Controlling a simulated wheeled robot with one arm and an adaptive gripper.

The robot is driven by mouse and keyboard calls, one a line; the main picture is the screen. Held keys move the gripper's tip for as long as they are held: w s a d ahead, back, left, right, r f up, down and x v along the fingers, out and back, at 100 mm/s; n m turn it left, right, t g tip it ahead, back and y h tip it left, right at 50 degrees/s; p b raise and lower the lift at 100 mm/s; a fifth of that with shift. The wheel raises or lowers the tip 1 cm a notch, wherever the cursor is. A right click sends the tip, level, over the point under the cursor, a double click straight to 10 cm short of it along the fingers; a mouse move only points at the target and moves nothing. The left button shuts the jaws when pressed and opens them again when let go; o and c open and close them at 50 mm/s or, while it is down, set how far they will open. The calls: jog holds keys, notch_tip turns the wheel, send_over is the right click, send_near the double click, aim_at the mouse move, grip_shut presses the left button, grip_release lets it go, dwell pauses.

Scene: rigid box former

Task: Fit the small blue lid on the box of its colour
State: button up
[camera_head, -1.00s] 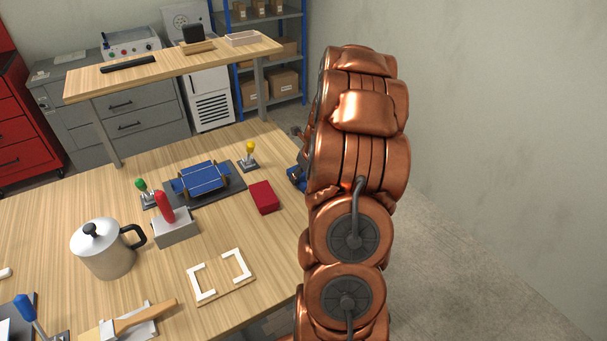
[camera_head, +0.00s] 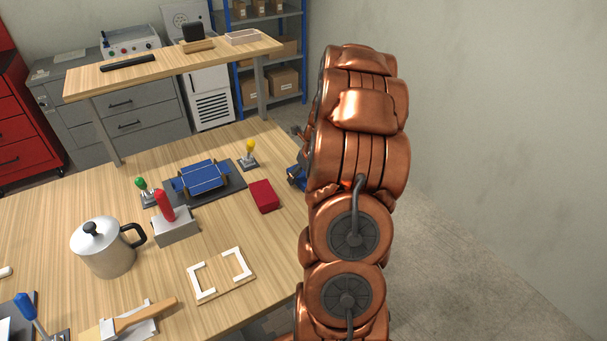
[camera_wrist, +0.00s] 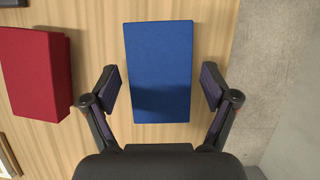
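A flat-topped blue piece, which looks like the small blue lid (camera_wrist: 160,48), lies on the wood table near its right edge. In the head view only part of it (camera_head: 296,177) shows beside my arm. My gripper (camera_wrist: 161,88) is open, with one finger on each side of the blue piece's near half and gaps between. A shadow falls on that half. A larger blue box-like form with open flaps (camera_head: 203,177) sits on a dark base at the table's middle. My gripper is mostly hidden behind my arm in the head view.
A red box-like piece (camera_head: 264,196) lies left of the small blue piece; it also shows in the wrist view (camera_wrist: 35,72). Levers with green (camera_head: 140,183) and yellow (camera_head: 250,145) knobs flank the dark base. A red-handled block (camera_head: 175,228), metal pot (camera_head: 105,252) and white-cornered board (camera_head: 222,277) stand nearer.

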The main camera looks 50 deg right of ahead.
dwell(0.3)
jog(key=v, duration=1.2)
jog(key=s+a+r+n+g+y, duration=0.1)
jog(key=s+a+r+n, duration=0.1)
jog(key=a+n, duration=0.9)
jog(key=s+a+r+n+g+y, duration=0.15)
jog(key=a+n, duration=0.55)
jog(key=a, duration=0.8)
jog(key=s+a+n+g, duration=0.2)
jog(key=s+a+n, duration=0.4)
jog(key=s+n, duration=0.3)
jog(key=s+a+n+g+h, duration=0.1)
jog(key=s+a+n, duration=0.4)
jog(key=s+n, duration=0.4)
jog(key=shift+s+a+r+n+g, duration=0.3)
jog(key=shift+a+n+g, duration=0.1)
jog(key=shift+n, duration=0.8)
jog(key=shift+d+h, duration=0.15)
jog(key=shift+h, duration=0.1)
